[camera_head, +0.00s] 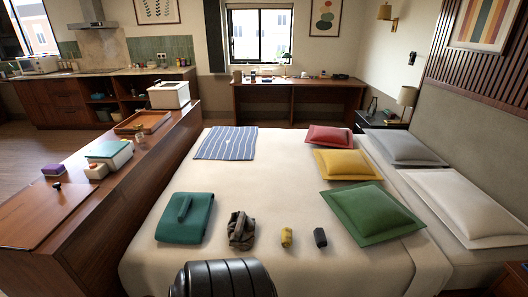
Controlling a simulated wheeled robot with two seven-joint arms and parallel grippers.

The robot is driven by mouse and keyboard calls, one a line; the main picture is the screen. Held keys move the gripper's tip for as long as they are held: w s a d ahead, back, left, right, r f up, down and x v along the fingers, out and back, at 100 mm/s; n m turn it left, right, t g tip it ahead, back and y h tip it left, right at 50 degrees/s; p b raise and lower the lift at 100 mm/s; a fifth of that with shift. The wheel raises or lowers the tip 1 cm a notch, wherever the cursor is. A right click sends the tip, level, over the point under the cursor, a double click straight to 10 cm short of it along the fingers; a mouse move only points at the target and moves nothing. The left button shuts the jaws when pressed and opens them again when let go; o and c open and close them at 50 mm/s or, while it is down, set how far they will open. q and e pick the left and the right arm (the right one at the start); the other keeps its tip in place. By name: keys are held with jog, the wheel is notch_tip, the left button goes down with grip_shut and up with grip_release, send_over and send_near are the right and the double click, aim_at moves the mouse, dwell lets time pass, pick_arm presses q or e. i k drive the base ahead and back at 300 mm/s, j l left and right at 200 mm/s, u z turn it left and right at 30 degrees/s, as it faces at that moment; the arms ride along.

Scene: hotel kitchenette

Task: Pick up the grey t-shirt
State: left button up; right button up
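A crumpled grey-brown cloth (241,231) lies in a small heap on the near part of the bed (270,195). It looks like the grey t-shirt, though its folds hide its shape. A small dark grey bundle (320,237) lies farther right, beside a small yellow bundle (286,237); I cannot tell what either is. Neither of my grippers is in view, and nothing is seen touching the crumpled cloth.
A folded green item (185,217) lies left of the cloth. Green (371,211), yellow (346,164) and red (328,136) cushions lie right and behind. A striped blue cloth (227,143) lies farther back. A wooden counter (75,225) borders the bed's left side. The bed's middle is clear.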

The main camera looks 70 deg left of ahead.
aim_at(241, 229)
jog(key=u, duration=1.85)
